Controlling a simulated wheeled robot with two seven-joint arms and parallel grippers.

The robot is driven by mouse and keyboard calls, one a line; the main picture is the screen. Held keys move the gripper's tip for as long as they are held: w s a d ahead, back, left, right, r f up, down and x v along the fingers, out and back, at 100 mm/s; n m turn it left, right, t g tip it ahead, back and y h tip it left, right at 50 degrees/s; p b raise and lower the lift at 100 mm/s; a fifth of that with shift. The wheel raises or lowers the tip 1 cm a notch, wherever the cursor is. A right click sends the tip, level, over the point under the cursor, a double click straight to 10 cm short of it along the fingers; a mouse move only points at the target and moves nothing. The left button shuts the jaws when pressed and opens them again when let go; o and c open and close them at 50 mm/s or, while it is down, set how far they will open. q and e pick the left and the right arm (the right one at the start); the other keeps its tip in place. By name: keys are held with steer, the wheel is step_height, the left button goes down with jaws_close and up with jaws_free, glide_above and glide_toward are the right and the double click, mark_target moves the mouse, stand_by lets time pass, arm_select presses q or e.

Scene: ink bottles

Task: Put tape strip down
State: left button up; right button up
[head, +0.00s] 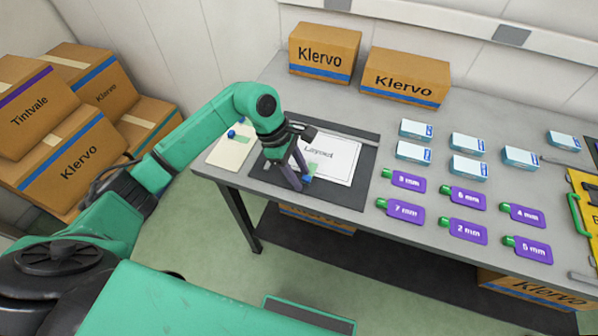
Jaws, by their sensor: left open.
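My left gripper (300,184) reaches down over the dark mat (350,197), at the lower left corner of a white sheet marked "Layout" (338,172). It is open. A small blue piece (308,179), perhaps the tab of a tape strip, shows right beside its fingertips. The fingers hide part of this spot, and I cannot tell whether they touch the piece. A cream card (228,152) left of the mat bears a green strip (239,138) with a blue end and another small blue piece. My right gripper is not in view.
Purple millimetre tags with green ends (405,211) and several blue-and-white boxes (414,151) stand right of the mat. Two Klervo cartons (405,78) stand at the table's back. A yellow case (582,205) is at the right edge. Cartons (70,155) are stacked left of the table.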

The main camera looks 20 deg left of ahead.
arm_select(q)
steer(key=shift+a+r, duration=0.1)
steer(key=shift+r, duration=0.25)
steer(key=b+v, duration=0.3)
steer(key=v, duration=0.8)
steer(key=shift+r, duration=0.25)
steer(key=shift+s+a, duration=0.1)
steer(key=shift+a, duration=0.05)
